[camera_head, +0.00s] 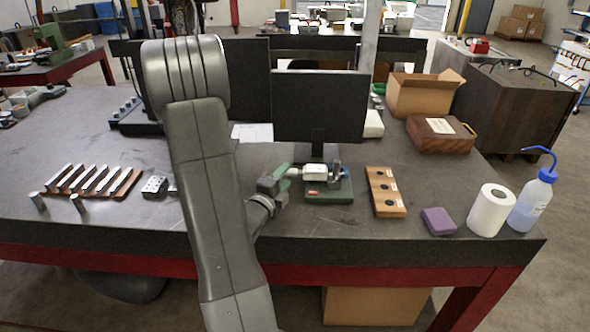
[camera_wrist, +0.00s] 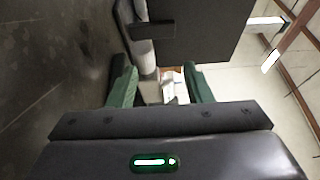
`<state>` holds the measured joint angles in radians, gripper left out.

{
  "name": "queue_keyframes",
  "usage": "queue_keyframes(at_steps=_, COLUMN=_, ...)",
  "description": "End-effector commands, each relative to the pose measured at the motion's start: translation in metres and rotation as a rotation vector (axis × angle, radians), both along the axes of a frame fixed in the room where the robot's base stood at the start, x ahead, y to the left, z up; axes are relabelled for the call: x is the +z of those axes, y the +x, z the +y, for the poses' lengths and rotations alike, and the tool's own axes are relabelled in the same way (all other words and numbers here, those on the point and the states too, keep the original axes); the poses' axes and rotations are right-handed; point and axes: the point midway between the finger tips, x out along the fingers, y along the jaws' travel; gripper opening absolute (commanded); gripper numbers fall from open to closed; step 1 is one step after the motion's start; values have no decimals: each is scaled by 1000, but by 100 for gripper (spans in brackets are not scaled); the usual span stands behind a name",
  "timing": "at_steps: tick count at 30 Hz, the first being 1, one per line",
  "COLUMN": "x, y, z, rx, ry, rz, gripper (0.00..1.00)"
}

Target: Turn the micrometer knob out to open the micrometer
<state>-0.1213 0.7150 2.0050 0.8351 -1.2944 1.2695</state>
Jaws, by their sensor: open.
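The micrometer (camera_head: 313,172), with a pale barrel and a grey upright frame, sits on a green base (camera_head: 329,194) near the middle of the bench. My gripper (camera_head: 284,174) is at its left end, with green fingers close to the knob end. In the wrist view the two green fingers (camera_wrist: 161,82) are spread apart. A grey cylindrical part (camera_wrist: 147,58) shows between and beyond them, nearer the left finger. The fingers do not look closed on it. My arm and gripper partly hide the knob in the head view, and I cannot tell whether a finger touches it.
A dark monitor (camera_head: 318,105) stands just behind the micrometer. A wooden block with dark holes (camera_head: 385,191) lies to the right, then a purple block (camera_head: 438,221), a paper roll (camera_head: 491,209) and a wash bottle (camera_head: 532,201). Metal bars (camera_head: 95,181) lie left of my arm.

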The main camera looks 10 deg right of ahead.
Motion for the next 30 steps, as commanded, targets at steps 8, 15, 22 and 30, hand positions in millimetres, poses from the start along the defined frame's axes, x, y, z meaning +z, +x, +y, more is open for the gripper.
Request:
queue_keyframes(at_steps=8, x=-16, y=15, z=-14, rx=-4, ry=-1, rz=-1, gripper=46)
queue_keyframes(at_steps=15, x=-17, y=47, z=-38, rx=-1, ry=-1, rz=0, gripper=46)
queue_keyframes(at_steps=22, x=-19, y=58, z=-47, rx=0, ry=-1, rz=1, gripper=46)
queue_keyframes(at_steps=30, x=-19, y=59, z=-47, rx=1, ry=-1, rz=0, gripper=42)
